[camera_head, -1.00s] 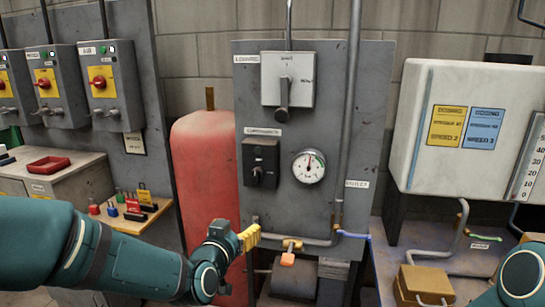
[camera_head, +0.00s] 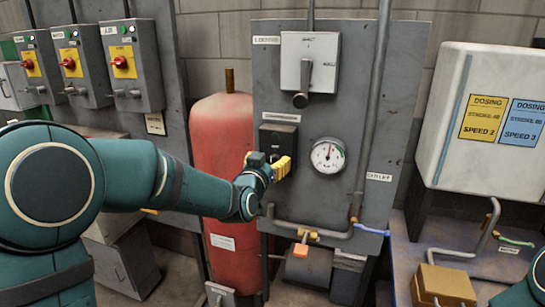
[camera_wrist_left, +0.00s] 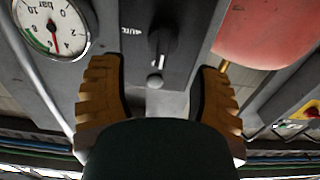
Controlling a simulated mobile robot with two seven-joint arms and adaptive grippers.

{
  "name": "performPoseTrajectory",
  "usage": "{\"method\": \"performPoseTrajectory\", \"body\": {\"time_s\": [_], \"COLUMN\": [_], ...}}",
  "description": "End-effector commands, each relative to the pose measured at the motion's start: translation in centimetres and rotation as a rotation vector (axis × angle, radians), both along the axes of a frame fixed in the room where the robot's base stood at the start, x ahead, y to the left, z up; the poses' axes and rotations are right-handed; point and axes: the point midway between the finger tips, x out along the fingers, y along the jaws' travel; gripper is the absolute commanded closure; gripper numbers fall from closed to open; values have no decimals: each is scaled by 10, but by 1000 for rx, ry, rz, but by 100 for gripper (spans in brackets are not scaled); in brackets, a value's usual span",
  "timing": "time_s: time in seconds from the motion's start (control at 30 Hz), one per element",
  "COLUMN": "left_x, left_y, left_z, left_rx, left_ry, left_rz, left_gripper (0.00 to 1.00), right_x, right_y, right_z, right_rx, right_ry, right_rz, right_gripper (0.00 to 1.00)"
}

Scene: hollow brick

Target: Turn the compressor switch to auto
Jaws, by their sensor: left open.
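The compressor switch is a black box (camera_head: 279,136) on the grey panel, under a small label plate. My left gripper (camera_head: 273,166), with yellow fingers, is in front of its lower part and hides the knob there. In the left wrist view the black switch knob (camera_wrist_left: 158,45) shows between the two yellow fingers, with the word AUTO (camera_wrist_left: 131,31) to its left. The left gripper (camera_wrist_left: 161,70) is open, one finger on each side of the knob with gaps showing. Only a bit of my right arm shows at the lower right; its gripper is out of view.
A pressure gauge (camera_head: 328,155) sits right of the switch, and a grey lever switch (camera_head: 309,62) is above it. A red tank (camera_head: 222,150) stands left of the panel (camera_head: 330,205). Pipes (camera_head: 325,233) run below. A white dosing tank (camera_head: 500,130) is at the right.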

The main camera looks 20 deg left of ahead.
Motion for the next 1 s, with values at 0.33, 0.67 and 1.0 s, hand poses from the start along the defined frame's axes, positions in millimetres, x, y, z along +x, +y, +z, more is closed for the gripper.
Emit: {"method": "performPoseTrajectory", "body": {"time_s": [0.33, 0.67, 1.0], "left_x": [31, 31, 31], "left_y": [-1, -1, -1], "left_z": [0, 0, -1], "left_rx": [0, 0, 0], "left_ry": [0, 0, 3], "left_rz": [1, 1, 0], "left_gripper": [37, 53, 100], "right_x": [0, 0, 0], "right_y": [0, 0, 0], "right_z": [1, 1, 1], "right_rx": [0, 0, 0], "right_ry": [-1, -1, -1], "right_rz": [0, 0, 0], "right_gripper": [53, 53, 53]}}
